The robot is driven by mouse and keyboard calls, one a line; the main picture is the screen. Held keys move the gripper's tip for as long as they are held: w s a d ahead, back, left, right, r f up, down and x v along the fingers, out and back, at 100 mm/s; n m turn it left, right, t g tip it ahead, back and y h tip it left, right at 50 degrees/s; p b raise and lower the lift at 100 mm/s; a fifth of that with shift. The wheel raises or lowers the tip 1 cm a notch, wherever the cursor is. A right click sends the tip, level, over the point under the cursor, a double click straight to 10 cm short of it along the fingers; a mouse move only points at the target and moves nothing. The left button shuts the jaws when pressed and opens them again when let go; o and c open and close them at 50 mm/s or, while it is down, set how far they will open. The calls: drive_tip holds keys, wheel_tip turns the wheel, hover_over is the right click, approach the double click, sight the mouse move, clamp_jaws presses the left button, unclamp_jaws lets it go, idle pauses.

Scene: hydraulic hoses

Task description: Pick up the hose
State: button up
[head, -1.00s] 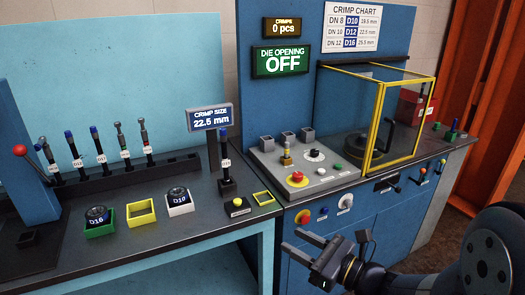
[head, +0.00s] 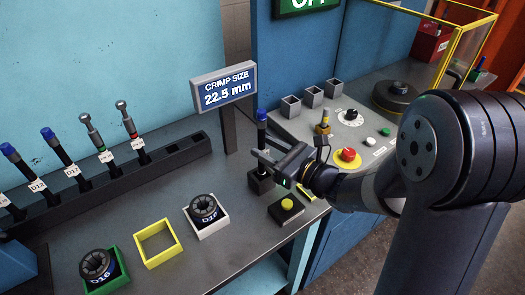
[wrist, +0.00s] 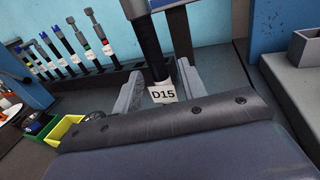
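A black hose with a blue cap (head: 262,128) stands upright in a small black block (head: 260,184) below the crimp size display. In the wrist view the hose (wrist: 149,45) carries a white D15 tag (wrist: 163,95). My gripper (head: 270,160) reaches it from the right. In the wrist view my gripper (wrist: 160,84) is open, with one finger on each side of the hose and gaps visible beside it. The hose's cap is outside the wrist view. Several other tagged hoses, one of them blue-capped (head: 58,147), stand in a dark rack (head: 120,179) at the left.
The crimp size display (head: 224,87) reads 22.5 mm. A yellow button box (head: 287,208) sits just below my gripper. A white tray with a die (head: 205,210), an empty yellow tray (head: 158,255) and a green tray (head: 108,284) lie on the bench. A control panel (head: 375,140) is at the right.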

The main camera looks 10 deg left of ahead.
drive_tip(key=shift+x, duration=1.05)
clamp_jaws()
drive_tip(key=shift+r, duration=0.1)
